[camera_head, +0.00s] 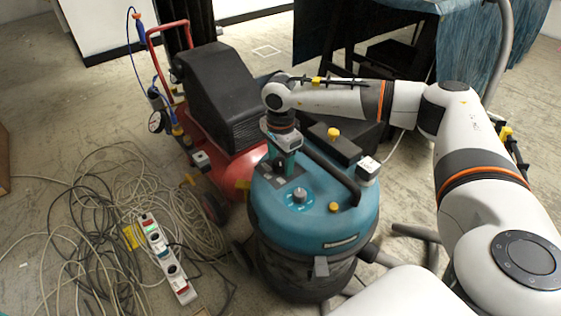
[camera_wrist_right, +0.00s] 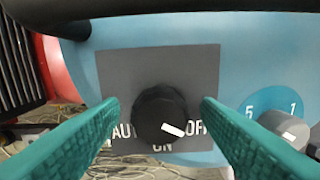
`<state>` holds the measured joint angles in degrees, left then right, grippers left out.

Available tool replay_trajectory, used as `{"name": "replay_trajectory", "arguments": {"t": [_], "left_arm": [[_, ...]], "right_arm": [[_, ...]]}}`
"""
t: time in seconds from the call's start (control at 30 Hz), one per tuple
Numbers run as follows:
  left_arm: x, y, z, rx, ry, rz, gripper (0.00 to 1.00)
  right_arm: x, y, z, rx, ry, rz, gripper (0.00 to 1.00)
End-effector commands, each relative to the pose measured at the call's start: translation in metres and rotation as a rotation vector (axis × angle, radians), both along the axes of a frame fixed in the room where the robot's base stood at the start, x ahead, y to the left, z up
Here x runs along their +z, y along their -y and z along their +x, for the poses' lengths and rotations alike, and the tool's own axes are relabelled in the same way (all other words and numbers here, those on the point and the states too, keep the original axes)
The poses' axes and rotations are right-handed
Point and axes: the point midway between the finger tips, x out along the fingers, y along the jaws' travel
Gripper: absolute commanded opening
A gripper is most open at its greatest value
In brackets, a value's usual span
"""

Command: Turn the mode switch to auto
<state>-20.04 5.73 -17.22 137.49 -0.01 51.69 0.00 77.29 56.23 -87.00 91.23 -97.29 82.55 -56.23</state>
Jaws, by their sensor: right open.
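The mode switch is a round black knob (camera_wrist_right: 160,112) on a dark grey plate (camera_wrist_right: 125,65), with AUTO at its left, ON below and OFF at its right. Its white mark points to the lower right, toward OFF. The plate sits on the teal lid of a vacuum cleaner (camera_head: 325,220). My right gripper (camera_head: 283,165) is over the lid in the head view. Its teal fingers are open, one on each side of the knob in the wrist view, with gaps visible. The gripper largely hides the knob in the head view. My left gripper is out of view.
A grey numbered dial (camera_wrist_right: 285,128) is to the right of the switch. A black handle (camera_head: 330,172) arches over the lid. A red compressor (camera_head: 245,160) stands behind left. Tangled cables (camera_head: 110,220) and a power strip (camera_head: 167,260) lie on the floor at left.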

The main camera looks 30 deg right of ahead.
Motion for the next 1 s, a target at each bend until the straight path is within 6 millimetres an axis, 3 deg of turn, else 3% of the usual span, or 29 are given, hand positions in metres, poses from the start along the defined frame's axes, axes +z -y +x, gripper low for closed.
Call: {"name": "replay_trajectory", "arguments": {"t": [0.3, 0.57, 1.0], "left_arm": [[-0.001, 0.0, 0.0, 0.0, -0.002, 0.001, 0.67], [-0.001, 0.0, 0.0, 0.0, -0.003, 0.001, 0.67], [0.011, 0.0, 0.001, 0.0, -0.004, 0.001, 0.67]], "right_arm": [[-0.002, 0.0, 0.0, 0.0, -0.001, 0.0, 0.56], [-0.002, 0.0, 0.0, 0.0, -0.001, 0.0, 0.14], [0.0, 0.0, -0.001, -0.099, -0.004, 0.001, 0.13]]}}
